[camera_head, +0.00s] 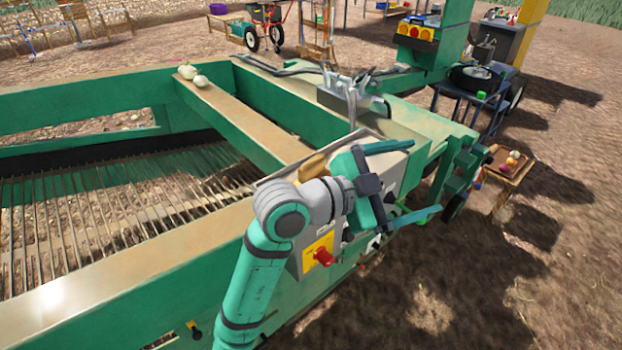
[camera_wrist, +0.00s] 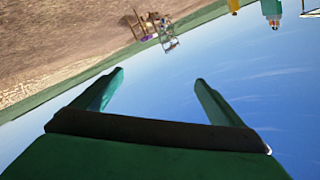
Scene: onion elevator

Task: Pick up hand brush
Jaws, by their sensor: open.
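A tan, wooden-looking piece (camera_head: 313,167) lies on a flat tray-like surface (camera_head: 344,143) on the green machine, just behind my wrist in the head view. It may be the hand brush, but my arm hides part of it and I cannot tell for sure. My gripper (camera_head: 427,177) is open and empty, above the machine's near right corner. Its fingers point right, away from the tan piece. In the wrist view my gripper (camera_wrist: 160,77) shows two spread green fingers with only sky and distant ground between and beyond them. No brush shows in the wrist view.
The green machine frame (camera_head: 215,110) with its rod conveyor (camera_head: 120,210) fills the left. Onions (camera_head: 193,76) sit on a beam. A red knob (camera_head: 323,256) is below my wrist. A small wooden table (camera_head: 511,166) with vegetables stands right. Bare soil lies at front right.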

